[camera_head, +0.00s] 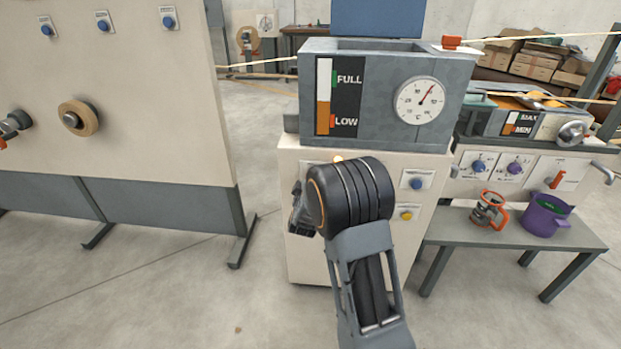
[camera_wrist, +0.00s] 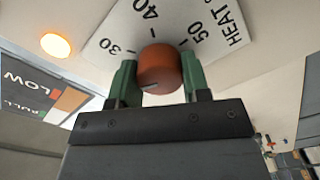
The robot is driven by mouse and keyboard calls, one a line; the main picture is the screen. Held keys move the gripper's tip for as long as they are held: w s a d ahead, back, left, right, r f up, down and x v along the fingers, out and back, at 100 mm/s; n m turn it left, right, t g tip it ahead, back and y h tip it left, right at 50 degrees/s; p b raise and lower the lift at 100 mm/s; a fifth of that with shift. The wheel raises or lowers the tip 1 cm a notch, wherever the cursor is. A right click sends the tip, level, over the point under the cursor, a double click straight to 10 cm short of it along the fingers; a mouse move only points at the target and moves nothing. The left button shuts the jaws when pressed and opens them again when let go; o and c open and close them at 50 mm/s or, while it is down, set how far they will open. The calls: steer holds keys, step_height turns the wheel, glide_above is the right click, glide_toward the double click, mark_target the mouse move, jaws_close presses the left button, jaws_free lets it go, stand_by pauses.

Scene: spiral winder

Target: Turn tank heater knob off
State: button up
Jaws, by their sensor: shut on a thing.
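The heater knob (camera_wrist: 158,68) is a round orange-brown knob on a white dial plate (camera_wrist: 118,32) marked 30, 40, 50 and HEAT. My gripper (camera_wrist: 158,84) has its two green fingers on either side of the knob and is shut on it. A small dark mark shows on the knob's near face; I cannot tell which setting it points to. An orange lamp (camera_wrist: 55,45) glows beside the plate; it also shows in the head view (camera_head: 338,158). In the head view my arm hides the knob. The tank (camera_head: 385,95) stands above, with a level gauge and a round thermometer (camera_head: 419,100).
A blue button (camera_head: 416,184) and a yellow button (camera_head: 406,214) are on the tank's cabinet, right of my arm. A bench (camera_head: 480,232) at right carries an orange-handled jug (camera_head: 489,211) and a purple pot (camera_head: 546,216). A white panel (camera_head: 120,120) stands left. The floor between is clear.

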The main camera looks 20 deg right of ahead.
steer(key=shift+n+p, duration=0.6)
steer(key=shift+n, duration=1)
steer(key=shift+a, duration=0.1)
steer(key=o, duration=0.9)
steer(key=shift+o, duration=0.2)
steer(key=p+v, duration=0.2)
steer(key=v, duration=1.1)
steer(key=shift+s, duration=0.3)
